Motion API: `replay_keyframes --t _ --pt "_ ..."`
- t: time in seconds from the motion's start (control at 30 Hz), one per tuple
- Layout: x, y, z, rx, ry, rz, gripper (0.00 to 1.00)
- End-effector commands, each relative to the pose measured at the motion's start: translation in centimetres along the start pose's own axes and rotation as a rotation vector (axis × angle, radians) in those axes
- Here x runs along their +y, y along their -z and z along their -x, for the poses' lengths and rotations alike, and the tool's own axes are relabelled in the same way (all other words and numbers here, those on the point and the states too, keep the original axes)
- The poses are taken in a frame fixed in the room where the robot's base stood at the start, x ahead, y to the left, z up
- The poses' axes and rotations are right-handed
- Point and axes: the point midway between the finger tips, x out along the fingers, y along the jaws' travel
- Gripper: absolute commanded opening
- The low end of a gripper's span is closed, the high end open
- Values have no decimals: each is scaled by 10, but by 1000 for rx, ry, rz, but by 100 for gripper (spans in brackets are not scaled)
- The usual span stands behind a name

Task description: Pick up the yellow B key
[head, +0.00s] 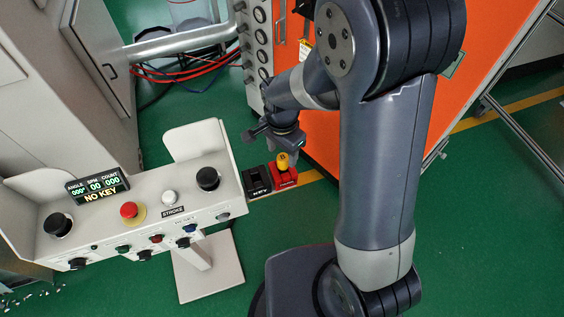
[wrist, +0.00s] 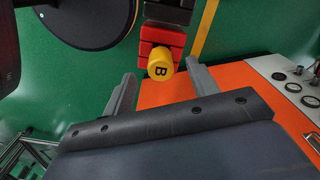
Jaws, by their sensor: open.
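The yellow B key (head: 283,160) stands upright in a red holder (head: 284,179) at the right end of the grey control panel. In the wrist view the key (wrist: 159,66) shows a black letter B on its round top, with the red holder (wrist: 160,38) behind it. My gripper (head: 277,139) is open and empty, just above the key in the head view. In the wrist view the two fingers of my gripper (wrist: 160,72) stand apart, with the key between their tips in the picture. The remaining gap in depth cannot be told. No finger visibly touches the key.
A black block (head: 257,182) marked KEY sits left of the red holder. The panel (head: 110,222) carries buttons and a display (head: 96,187) reading NO KEY. An orange cabinet (head: 322,137) stands close to the right, behind my arm. Green floor (head: 290,222) is free in front.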

Motion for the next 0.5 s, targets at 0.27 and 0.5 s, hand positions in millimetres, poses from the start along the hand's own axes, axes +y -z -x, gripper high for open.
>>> replay_keyframes --t 0.27,0.5 --pt "0 3 -33 -2 -4 0 56" --pt "0 3 -38 0 -1 0 56"
